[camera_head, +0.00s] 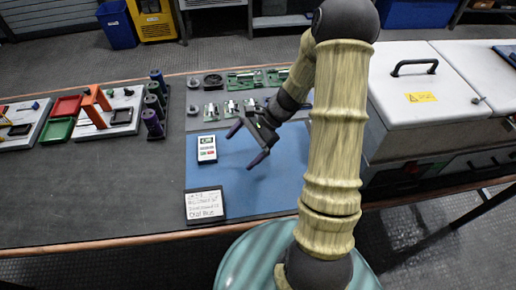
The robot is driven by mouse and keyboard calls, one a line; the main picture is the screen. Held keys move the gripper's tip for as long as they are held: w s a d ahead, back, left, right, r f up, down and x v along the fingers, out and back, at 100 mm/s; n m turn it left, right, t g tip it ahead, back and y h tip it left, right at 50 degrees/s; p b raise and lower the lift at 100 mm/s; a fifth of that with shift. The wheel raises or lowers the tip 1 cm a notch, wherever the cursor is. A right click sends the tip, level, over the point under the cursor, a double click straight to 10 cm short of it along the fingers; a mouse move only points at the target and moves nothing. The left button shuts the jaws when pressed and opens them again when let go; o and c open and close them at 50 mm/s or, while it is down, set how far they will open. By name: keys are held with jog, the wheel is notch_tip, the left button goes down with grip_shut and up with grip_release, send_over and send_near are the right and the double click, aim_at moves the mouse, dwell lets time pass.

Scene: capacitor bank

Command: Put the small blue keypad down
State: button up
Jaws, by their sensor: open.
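My gripper (246,144) is open above the blue mat (250,190), its two purple fingertips spread apart with nothing visible between them. A small upright-rectangular device (207,149) with a white face, dark edges and small red and green marks lies on the mat, left of my gripper and apart from it. It looks like a keypad or meter, but its face does not look blue; I cannot make out a clearly blue keypad. A dark-framed white card (205,204) with handwriting lies at the mat's front left corner.
Green trays of metal parts (245,80) and small grey pieces stand behind the mat. Purple and green cylinders (153,105), an orange stand (95,104) and red and green trays (58,129) are at left. A white lidded cabinet (420,90) is at right. The dark table at front left is clear.

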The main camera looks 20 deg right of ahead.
jog(key=s+d+r+n+t+h, duration=0.1)
jog(key=s+r+n+t+h, duration=0.2)
jog(key=s+r+n+h, duration=0.6)
jog(key=s+n, duration=0.1)
jog(key=n, duration=0.4)
jog(key=shift+d+r+n, duration=0.25)
jog(key=shift+d+n, duration=0.05)
jog(key=c, duration=0.6)
jog(key=shift+s+d, duration=0.1)
jog(key=shift+d, duration=0.05)
jog(key=c, duration=0.8)
